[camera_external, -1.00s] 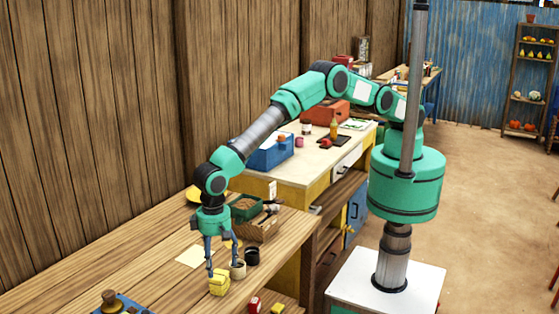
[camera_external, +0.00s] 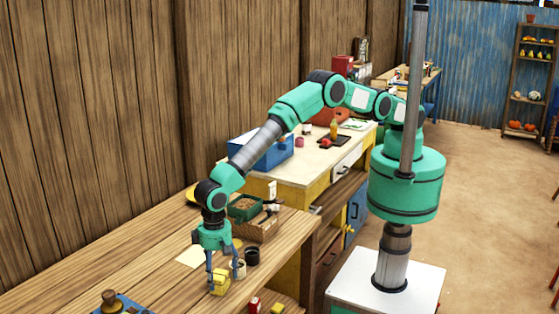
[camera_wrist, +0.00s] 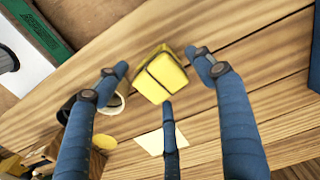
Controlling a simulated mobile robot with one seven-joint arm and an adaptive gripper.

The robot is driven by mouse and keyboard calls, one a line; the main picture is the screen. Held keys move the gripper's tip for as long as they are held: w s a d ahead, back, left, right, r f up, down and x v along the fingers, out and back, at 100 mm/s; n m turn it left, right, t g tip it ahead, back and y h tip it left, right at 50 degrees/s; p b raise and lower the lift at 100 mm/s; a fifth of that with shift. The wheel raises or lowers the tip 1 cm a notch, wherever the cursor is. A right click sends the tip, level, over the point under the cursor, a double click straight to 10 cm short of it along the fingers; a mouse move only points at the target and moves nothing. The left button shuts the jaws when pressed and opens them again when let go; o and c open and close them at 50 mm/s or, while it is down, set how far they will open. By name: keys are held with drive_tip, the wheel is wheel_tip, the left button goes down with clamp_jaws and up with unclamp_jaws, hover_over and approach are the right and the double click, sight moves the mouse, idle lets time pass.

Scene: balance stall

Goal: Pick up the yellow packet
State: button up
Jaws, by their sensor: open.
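The yellow packet (camera_external: 219,284) stands on the wooden bench near its front edge. In the wrist view the packet (camera_wrist: 160,75) lies between my spread fingers, with a dark line across its top. My gripper (camera_external: 224,280) is open and points down over the packet, its fingers low around it. In the wrist view one finger is to the packet's left, one to its right and one below it in the picture. The jaws hold nothing. I cannot tell whether any finger touches the packet.
A cream cup (camera_external: 239,270) stands close beside the right finger, with a black cup (camera_external: 252,257) behind it. A pale paper sheet (camera_external: 191,257) lies flat to the left. A crate with a hammer (camera_external: 258,230) and a green box (camera_external: 243,208) stand farther back.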

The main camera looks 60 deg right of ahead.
sight(219, 275)
drive_tip(key=shift+f, duration=1.55)
drive_tip(key=c, duration=1.4)
drive_tip(key=shift+r, duration=0.1)
drive_tip(key=shift+r, duration=4.95)
drive_tip(key=shift+a, duration=0.1)
